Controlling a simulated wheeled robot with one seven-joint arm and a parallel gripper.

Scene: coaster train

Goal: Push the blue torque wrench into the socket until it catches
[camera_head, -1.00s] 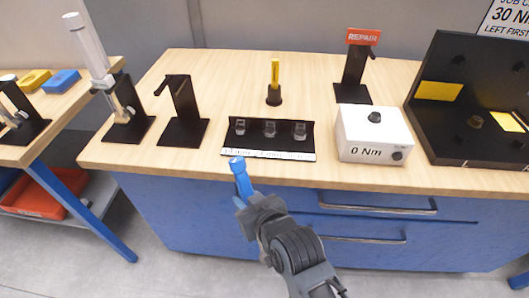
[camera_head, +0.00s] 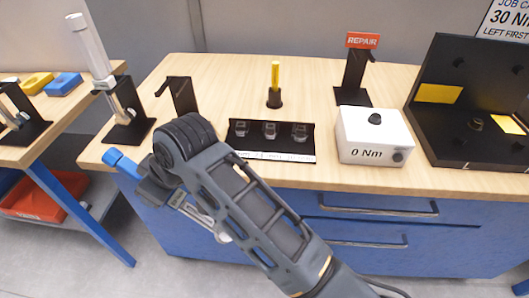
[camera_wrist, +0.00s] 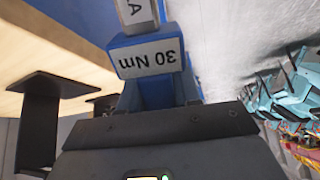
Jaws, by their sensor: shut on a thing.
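My gripper (camera_head: 150,182) is shut on the blue torque wrench (camera_head: 120,164), in front of the bench's left front edge. In the head view the blue handle end sticks out up and left of the jaws. A silver part shows below my arm, which hides much of the rest. In the wrist view the blue wrench (camera_wrist: 150,62) carries a "30 Nm" label, with a grey shaft beyond it. Several small grey, clear-looking sockets (camera_head: 270,130) sit in a black holder (camera_head: 250,145) on the bench, well right of the wrench. The wrench is apart from them.
A black stand (camera_head: 182,96) is on the bench behind my gripper. A grey tool (camera_head: 90,50) leans in another stand at left. A white "0 Nm" box (camera_head: 375,135), a REPAIR stand (camera_head: 355,75) and a black panel (camera_head: 470,100) are right. Blue drawers (camera_head: 375,215) are below.

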